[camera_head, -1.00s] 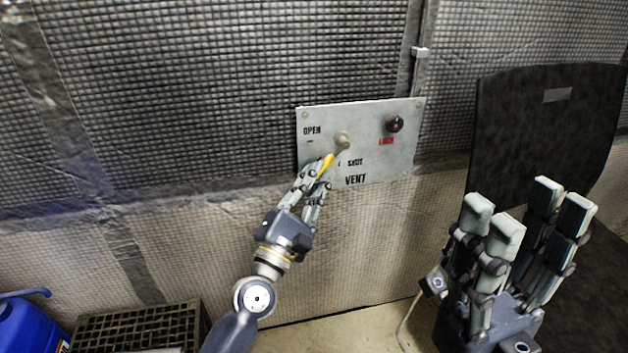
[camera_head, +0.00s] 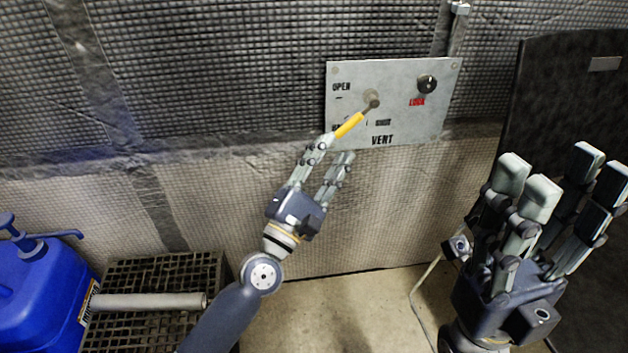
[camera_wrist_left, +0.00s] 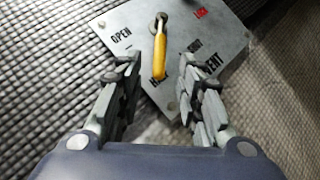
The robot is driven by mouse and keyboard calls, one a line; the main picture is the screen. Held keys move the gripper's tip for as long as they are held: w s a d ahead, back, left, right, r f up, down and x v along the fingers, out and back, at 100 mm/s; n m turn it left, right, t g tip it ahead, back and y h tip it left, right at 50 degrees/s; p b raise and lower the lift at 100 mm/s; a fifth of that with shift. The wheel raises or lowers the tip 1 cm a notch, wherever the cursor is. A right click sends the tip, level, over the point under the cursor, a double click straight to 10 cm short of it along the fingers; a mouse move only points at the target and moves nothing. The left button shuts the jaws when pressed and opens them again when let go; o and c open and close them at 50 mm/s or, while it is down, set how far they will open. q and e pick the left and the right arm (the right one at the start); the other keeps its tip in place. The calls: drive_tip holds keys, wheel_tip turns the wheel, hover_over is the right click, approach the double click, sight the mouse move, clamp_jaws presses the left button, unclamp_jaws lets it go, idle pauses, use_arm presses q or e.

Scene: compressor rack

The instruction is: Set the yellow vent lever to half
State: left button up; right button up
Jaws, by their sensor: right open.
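The yellow vent lever (camera_head: 349,124) is on a grey metal panel (camera_head: 440,110) marked OPEN, SHUT, VENT and LOCK. From its round pivot it slants down and to the left, between the OPEN and SHUT marks; the lettering near its lower end is partly hidden. My left gripper (camera_head: 338,150) is open just below the panel, with its fingertips near the lever's lower end. In the left wrist view the lever (camera_wrist_left: 159,55) lies between the spread fingers, with gaps on both sides. My right gripper (camera_head: 562,178) is open and empty at the right, in front of a dark board.
A black lock knob (camera_head: 427,84) is at the panel's upper right. The dark board (camera_head: 560,85) stands at the right. A blue jug (camera_head: 40,290) and a black crate (camera_head: 190,268) with a pale tube (camera_head: 150,301) are at lower left.

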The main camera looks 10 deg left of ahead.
use_arm(q)
drive_tip(key=v, duration=0.7)
drive_tip(key=shift+s, duration=0.25)
drive_tip(key=shift+f, duration=0.1)
